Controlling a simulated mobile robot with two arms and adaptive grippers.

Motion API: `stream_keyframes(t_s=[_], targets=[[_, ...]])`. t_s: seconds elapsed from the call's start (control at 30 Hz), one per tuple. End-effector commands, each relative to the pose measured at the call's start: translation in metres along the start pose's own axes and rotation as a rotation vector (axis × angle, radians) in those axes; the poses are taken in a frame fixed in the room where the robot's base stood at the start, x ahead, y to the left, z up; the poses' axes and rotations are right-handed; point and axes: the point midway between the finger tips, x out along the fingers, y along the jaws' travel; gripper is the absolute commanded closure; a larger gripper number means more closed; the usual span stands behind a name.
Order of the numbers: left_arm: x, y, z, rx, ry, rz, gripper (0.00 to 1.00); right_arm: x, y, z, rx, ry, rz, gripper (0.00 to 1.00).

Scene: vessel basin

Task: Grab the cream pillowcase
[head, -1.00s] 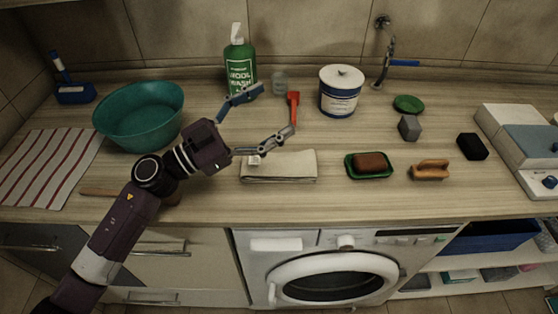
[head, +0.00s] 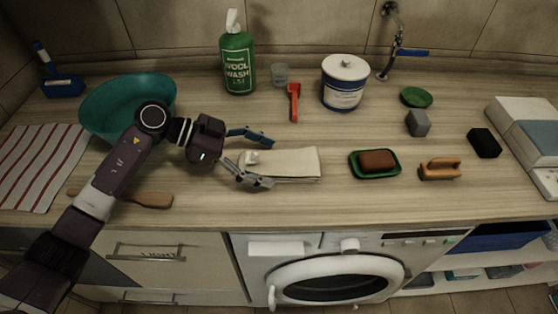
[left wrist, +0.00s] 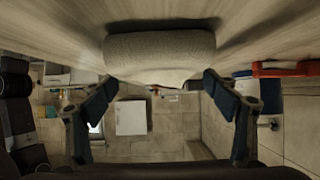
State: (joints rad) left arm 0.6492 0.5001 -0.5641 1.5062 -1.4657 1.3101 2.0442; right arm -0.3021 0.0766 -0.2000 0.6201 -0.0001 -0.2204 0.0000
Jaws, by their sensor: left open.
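The cream pillowcase (head: 296,163) lies folded flat on the wooden counter, with a small pale tag or lump at its left end. It also shows in the left wrist view (left wrist: 160,50), ahead of and between the fingers. My left gripper (head: 268,162) is open at the pillowcase's left end, one finger towards its back edge and one towards its front edge. In the left wrist view the fingers (left wrist: 165,98) are spread wide with nothing between their tips. Whether they touch the cloth is unclear. My right gripper is not in view.
A red scoop (head: 294,102) lies behind the pillowcase. A green dish (head: 394,171) with a brown soap bar (head: 378,161) sits to its right. A teal basin (head: 108,105) and a wooden-handled brush (head: 148,199) are near my arm. A green bottle (head: 237,62) stands behind.

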Motion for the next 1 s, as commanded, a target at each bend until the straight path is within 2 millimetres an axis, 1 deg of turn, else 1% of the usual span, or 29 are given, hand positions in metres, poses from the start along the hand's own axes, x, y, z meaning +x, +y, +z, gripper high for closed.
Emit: stream_keyframes(t_s=[0.03, 0.2, 0.3, 0.5, 0.9, 0.97, 1.0], targets=[[0.008, -0.001, -0.004, 0.0, 0.003, 0.003, 0.2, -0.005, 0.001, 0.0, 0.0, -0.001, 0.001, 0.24], [0.029, -0.002, -0.003, 0.0, 0.003, 0.001, 0.2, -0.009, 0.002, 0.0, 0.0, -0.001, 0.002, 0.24], [0.034, -0.002, -0.001, 0.0, 0.001, -0.001, 0.2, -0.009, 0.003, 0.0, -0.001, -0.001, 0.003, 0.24], [0.034, -0.002, -0.001, 0.001, 0.001, -0.001, 0.2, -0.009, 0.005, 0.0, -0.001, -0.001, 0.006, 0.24], [0.034, -0.002, -0.001, 0.002, 0.001, -0.001, 0.64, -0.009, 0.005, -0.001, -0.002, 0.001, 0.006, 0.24], [0.034, -0.002, -0.001, 0.002, 0.001, -0.001, 0.71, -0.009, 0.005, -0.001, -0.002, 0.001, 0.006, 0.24], [0.033, -0.002, -0.002, 0.003, 0.003, -0.001, 0.72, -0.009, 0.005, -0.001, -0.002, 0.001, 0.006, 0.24]])
